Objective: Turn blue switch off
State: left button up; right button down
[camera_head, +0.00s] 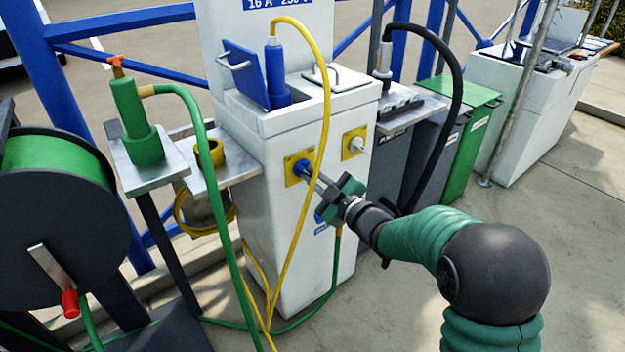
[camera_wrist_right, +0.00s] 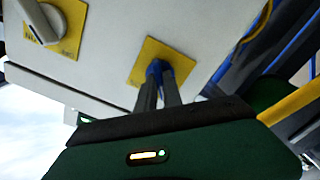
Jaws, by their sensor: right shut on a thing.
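The blue switch (camera_head: 301,167) sits on a yellow square plate on the front of the white power pedestal (camera_head: 275,240). My right gripper (camera_head: 309,174) reaches it from the lower right, with its fingers closed around the blue knob. In the right wrist view the blue switch (camera_wrist_right: 155,70) shows between the two dark fingertips (camera_wrist_right: 158,80), partly hidden by them. The knob's exact turn angle is hard to tell. My left gripper is not in view.
A white switch (camera_head: 356,145) on a second yellow plate is to the right. A yellow cable (camera_head: 322,130) hangs down the pedestal's front near my fingers. A green hose (camera_head: 205,170) and a reel (camera_head: 60,200) stand left. Grey and green bins stand right.

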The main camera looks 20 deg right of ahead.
jog(key=shift+f+n, duration=0.3)
jog(key=shift+n, duration=0.2)
jog(key=shift+s, duration=0.1)
jog(key=c, duration=1.5)
grip_release()
jog(key=shift+r, duration=0.15)
jog(key=p+v, duration=0.5)
jog(key=v, duration=1.1)
jog(key=shift+s+d, duration=0.15)
jog(key=shift+s, duration=0.25)
